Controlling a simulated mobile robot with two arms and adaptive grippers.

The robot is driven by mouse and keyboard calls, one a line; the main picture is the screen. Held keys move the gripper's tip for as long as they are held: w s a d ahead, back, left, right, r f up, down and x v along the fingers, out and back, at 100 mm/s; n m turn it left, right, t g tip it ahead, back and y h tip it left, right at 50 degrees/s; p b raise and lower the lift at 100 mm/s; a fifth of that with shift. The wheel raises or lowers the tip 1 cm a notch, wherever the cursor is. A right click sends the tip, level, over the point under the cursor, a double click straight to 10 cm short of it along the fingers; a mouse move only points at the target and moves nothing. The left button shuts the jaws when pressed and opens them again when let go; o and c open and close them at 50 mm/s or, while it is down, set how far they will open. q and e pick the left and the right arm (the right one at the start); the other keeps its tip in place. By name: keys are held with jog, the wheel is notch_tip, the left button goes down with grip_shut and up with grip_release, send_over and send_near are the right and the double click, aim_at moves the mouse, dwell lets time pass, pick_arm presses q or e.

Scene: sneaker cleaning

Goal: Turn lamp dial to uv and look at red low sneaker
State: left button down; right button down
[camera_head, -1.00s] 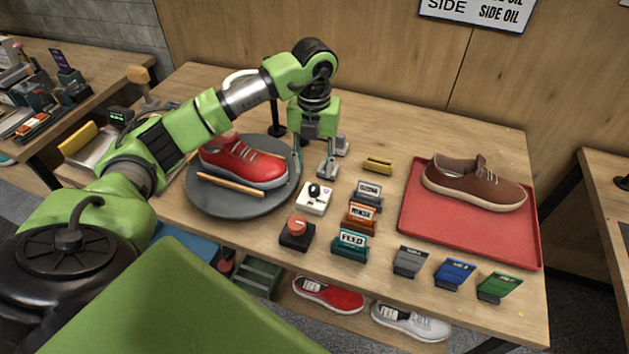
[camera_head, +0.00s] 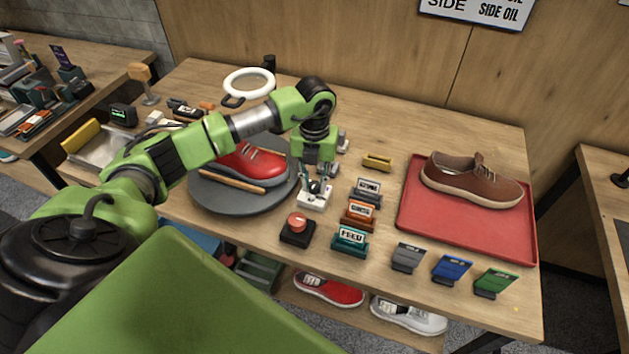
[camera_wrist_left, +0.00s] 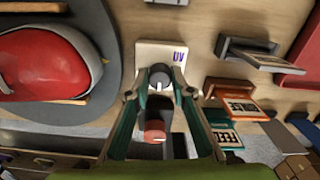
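The lamp dial is a dark knob (camera_wrist_left: 160,79) on a small white box (camera_head: 313,201); a "UV" label shows on the box in the left wrist view. My left gripper (camera_head: 314,186) points down over the box. Its fingers stand on both sides of the knob, and small gaps seem to remain. Where the knob points is hard to tell. A red low sneaker (camera_head: 258,165) with a pale sole sits on the round grey turntable (camera_head: 238,204), partly hidden by my left arm. A white ring lamp (camera_head: 249,76) stands behind it. My right gripper is not in view.
A brown sneaker (camera_head: 470,181) lies on a red tray (camera_head: 455,235). Another red shoe (camera_head: 328,289) and a whitish shoe (camera_head: 408,315) are below the table.

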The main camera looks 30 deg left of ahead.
pick_arm(q)
jog(key=shift+n, duration=0.5)
jog(key=n, duration=0.4)
jog(key=shift+n, duration=0.4)
jog(key=n, duration=0.3)
jog(key=shift+n, duration=0.3)
jog(key=n, duration=0.2)
jog(key=shift+r+n, duration=0.1)
jog(key=shift+n, duration=0.3)
jog(key=n+p, duration=0.1)
jog(key=n, duration=0.4)
jog(key=n+p, duration=0.1)
jog(key=n, duration=0.5)
jog(key=shift+w+n+p, duration=0.1)
jog(key=shift+n+p, duration=0.25)
jog(key=shift+n, duration=0.05)
jog(key=c, duration=1.8)
grip_release()
